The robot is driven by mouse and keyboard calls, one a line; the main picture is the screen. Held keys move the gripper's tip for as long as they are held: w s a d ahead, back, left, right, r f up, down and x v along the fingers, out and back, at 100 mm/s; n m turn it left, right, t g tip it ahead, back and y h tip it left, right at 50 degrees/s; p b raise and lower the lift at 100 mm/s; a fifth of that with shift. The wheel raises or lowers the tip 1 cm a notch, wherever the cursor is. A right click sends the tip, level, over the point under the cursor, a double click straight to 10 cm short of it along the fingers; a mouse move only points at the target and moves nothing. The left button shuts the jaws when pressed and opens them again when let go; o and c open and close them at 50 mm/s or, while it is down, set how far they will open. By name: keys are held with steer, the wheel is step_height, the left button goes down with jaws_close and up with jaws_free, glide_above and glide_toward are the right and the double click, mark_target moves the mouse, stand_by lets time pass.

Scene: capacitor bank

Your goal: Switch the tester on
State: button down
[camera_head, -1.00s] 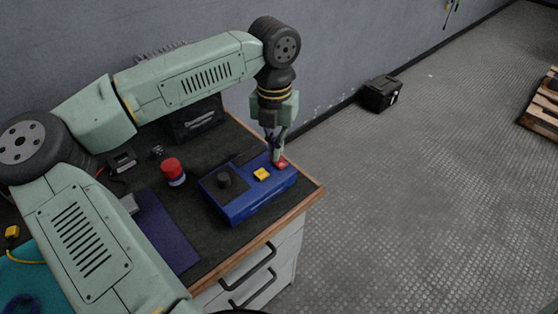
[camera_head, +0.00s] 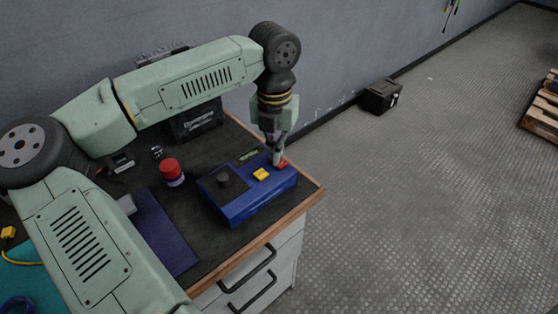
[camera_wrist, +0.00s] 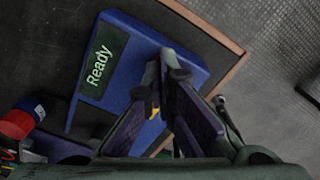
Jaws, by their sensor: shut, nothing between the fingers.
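The blue tester (camera_head: 245,192) stands on the dark bench top near its right front corner. In the wrist view the fingers (camera_wrist: 165,70) hide the switch and part of the yellow button.
A red-capped container (camera_head: 172,172) stands left of the tester. A dark blue mat (camera_head: 160,235) lies further left. A black case (camera_head: 196,120) stands at the back. The bench's wooden edge (camera_head: 300,205) is close to the tester; open floor lies beyond.

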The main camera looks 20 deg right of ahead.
steer(key=shift+r+p, duration=1.8)
steer(key=shift+r, duration=1.65)
steer(key=shift+f, duration=0.1)
